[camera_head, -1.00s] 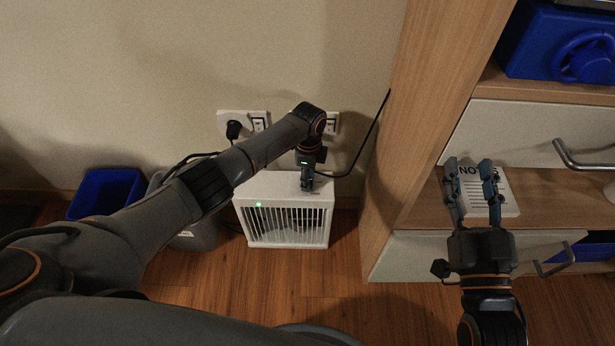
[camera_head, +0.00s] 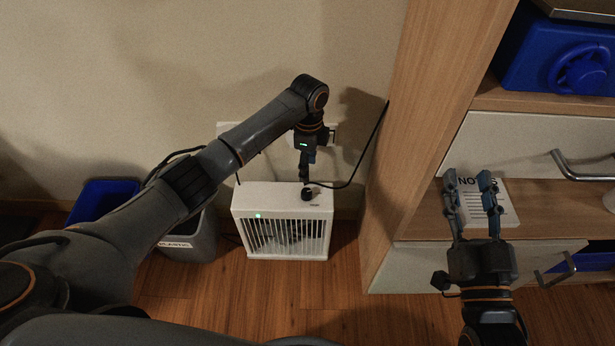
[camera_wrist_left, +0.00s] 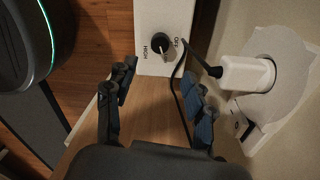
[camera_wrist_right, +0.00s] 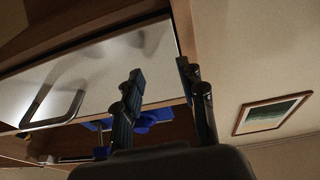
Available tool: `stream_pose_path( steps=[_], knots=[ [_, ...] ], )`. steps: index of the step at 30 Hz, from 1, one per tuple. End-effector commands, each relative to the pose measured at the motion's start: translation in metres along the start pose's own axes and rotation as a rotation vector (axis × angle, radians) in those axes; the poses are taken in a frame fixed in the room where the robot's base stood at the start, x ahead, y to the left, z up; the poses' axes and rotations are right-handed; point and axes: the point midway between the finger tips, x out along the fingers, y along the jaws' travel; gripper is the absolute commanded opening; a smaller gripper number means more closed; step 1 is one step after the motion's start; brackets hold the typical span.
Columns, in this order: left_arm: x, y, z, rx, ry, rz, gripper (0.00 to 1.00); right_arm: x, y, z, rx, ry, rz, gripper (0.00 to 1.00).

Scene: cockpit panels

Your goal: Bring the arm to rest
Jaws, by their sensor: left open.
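My left arm reaches in from the left, and its gripper (camera_head: 305,178) hangs just above the white heater (camera_head: 288,232), near the black knob (camera_head: 307,193) on its top. In the left wrist view the fingers (camera_wrist_left: 158,92) are apart and empty. The knob (camera_wrist_left: 161,45) stands beyond them between HIGH and OFF marks, not touched. A green light shows on the heater's front. My right gripper (camera_head: 472,188) is open and empty in front of the shelf unit, over a printed notes sheet (camera_head: 488,205). Its fingers (camera_wrist_right: 160,88) are also apart in the right wrist view.
A white plug (camera_wrist_left: 248,73) sits in a wall socket beside the left gripper, with a black cable (camera_head: 365,150) nearby. Bins (camera_head: 190,240) stand at left. The wooden shelf unit (camera_head: 420,120) has drawer handles (camera_head: 575,165) sticking out at right.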

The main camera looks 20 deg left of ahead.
Motion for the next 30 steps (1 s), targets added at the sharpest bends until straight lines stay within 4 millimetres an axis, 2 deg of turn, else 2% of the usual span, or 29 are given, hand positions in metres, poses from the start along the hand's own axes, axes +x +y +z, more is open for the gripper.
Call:
stream_pose_path(
  steps=[6, 22, 26, 30],
  knots=[
    [-0.017, 0.000, 0.001, 0.000, -0.001, 0.001, 0.53, 0.000, 0.000, 0.000, 0.000, 0.000, 0.000, 0.40],
    [-0.016, 0.001, -0.001, 0.000, 0.000, 0.001, 0.53, 0.000, 0.000, 0.001, 0.000, -0.003, 0.001, 0.40],
    [0.001, 0.017, -0.012, -0.016, 0.017, 0.001, 0.53, -0.002, 0.002, 0.014, -0.001, -0.063, 0.004, 0.40],
    [0.036, 0.058, -0.038, -0.090, 0.070, -0.013, 0.53, -0.011, 0.006, 0.050, -0.005, -0.232, 0.013, 0.40]
  ],
)
